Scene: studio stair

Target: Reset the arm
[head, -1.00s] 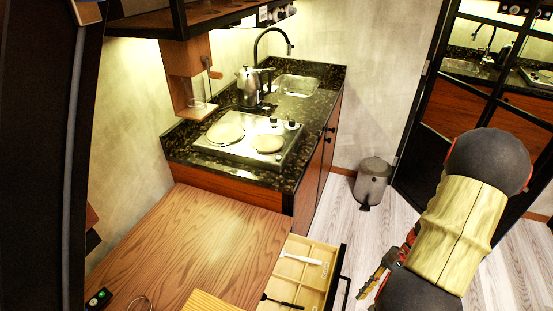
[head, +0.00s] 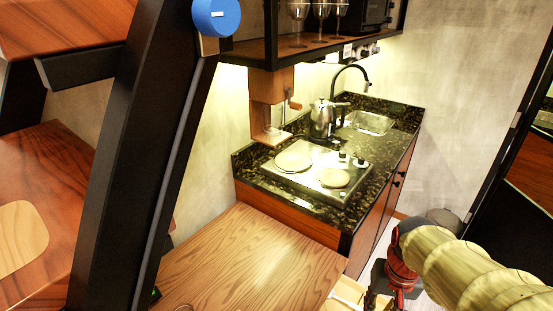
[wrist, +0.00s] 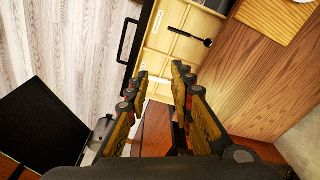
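My arm (head: 465,270) comes in from the lower right of the head view, its pale yellow section slanting toward the middle. My gripper (wrist: 160,72) shows in the wrist view with its two fingers apart and nothing between them. In the head view only a small part of it shows at the bottom edge, beside a red joint. The gripper is above or near an open drawer (wrist: 163,45) with light wooden compartments. A black utensil (wrist: 195,37) lies in the drawer. I cannot tell how high the fingers are above it.
A wooden tabletop (head: 245,262) lies left of my arm. Behind it are a hob (head: 318,172), a kettle (head: 322,120) and a sink (head: 368,123). A black slanted post (head: 140,150) stands at left. A bin (head: 443,218) stands behind my arm. Pale floor (wrist: 60,45) is open beside the drawer.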

